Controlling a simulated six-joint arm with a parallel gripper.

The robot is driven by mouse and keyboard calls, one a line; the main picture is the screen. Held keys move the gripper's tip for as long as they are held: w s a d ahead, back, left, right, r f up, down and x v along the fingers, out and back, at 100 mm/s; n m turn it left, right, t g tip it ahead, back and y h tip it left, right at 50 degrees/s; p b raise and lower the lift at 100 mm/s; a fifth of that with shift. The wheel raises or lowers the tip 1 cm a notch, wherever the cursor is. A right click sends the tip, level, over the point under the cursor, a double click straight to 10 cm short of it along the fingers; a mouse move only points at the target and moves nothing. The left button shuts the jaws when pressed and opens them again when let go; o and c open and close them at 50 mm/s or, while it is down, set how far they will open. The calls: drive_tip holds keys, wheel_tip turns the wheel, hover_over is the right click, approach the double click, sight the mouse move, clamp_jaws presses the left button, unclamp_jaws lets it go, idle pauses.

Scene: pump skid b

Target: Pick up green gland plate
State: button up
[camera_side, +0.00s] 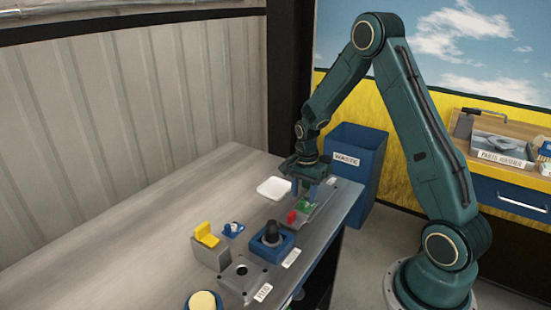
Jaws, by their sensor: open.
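A small green piece, which looks like the green gland plate (306,205), sits on a grey plate (325,205) near the right edge of the table. The fingers partly cover the green piece. I cannot tell whether they touch it. A red piece (292,217) is on the same grey plate, just left of the green one.
A white tray (273,188) lies behind. A blue waste bin (352,160) stands beyond the table.

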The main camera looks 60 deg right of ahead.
sight(303, 200)
drive_tip(key=shift+f, duration=1.7)
clamp_jaws()
